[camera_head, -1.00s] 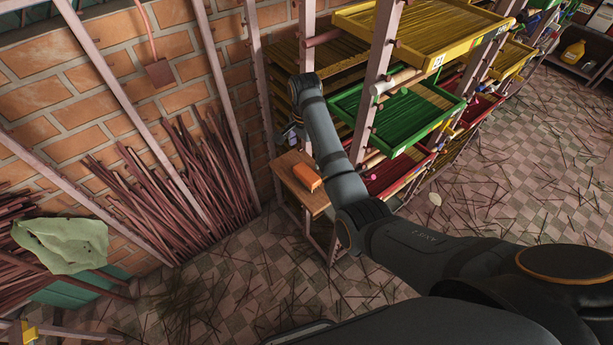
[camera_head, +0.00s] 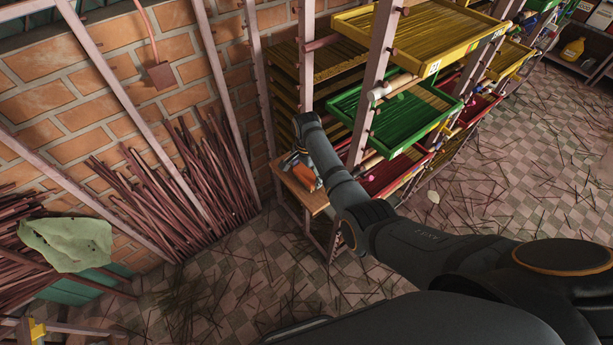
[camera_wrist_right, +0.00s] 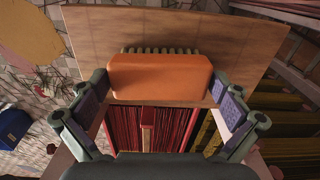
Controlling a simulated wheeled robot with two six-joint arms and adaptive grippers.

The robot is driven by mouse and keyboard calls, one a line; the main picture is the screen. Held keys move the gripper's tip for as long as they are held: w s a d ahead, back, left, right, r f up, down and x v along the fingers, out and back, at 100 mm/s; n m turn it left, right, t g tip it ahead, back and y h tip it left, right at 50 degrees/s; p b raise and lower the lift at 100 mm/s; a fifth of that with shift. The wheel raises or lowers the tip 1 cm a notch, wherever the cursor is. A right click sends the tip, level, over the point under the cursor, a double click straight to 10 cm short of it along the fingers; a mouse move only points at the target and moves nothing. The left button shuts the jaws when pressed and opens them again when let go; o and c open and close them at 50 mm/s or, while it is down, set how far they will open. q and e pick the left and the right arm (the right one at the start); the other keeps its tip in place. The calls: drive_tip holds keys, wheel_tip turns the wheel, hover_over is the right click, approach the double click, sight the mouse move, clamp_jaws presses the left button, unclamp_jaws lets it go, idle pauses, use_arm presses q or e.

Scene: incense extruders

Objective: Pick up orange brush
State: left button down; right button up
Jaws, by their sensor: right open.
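The orange brush (camera_head: 304,173) lies on a small wooden table (camera_head: 315,200) beside the rack. In the right wrist view the brush (camera_wrist_right: 160,77) lies crosswise in the middle, a row of pale bristles showing along its far edge. My right gripper (camera_wrist_right: 158,88) is open and empty, one finger near each end of the brush; I cannot tell how far above it they are. In the head view my right gripper (camera_head: 296,163) is at the brush and hides part of it. My left gripper is not in view.
A rack with a green tray (camera_head: 372,140) and a yellow tray (camera_head: 420,45) stands right beside the table. Bundles of dark red sticks (camera_head: 170,195) lean on the brick wall at left. The tiled floor (camera_head: 540,170) at right is littered with sticks.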

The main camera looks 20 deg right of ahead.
sight(307, 173)
drive_tip(key=c, duration=0.8)
drive_tip(key=shift+r, duration=0.1)
drive_tip(key=shift+r, duration=0.25)
wheel_tip(307, 173, up, 3)
drive_tip(key=shift+f, duration=0.1)
drive_tip(key=s+r+p, duration=0.1)
drive_tip(key=s+r, duration=0.2)
drive_tip(key=s, duration=0.1)
drive_tip(key=s+r+p, duration=0.2)
drive_tip(key=s+r, duration=0.1)
drive_tip(key=s, duration=0.2)
drive_tip(key=s+d+r+p, duration=0.1)
drive_tip(key=s+r, duration=0.2)
drive_tip(key=s, duration=0.2)
drive_tip(key=shift+d+r+p, duration=0.1)
drive_tip(key=shift+r+p, duration=0.2)
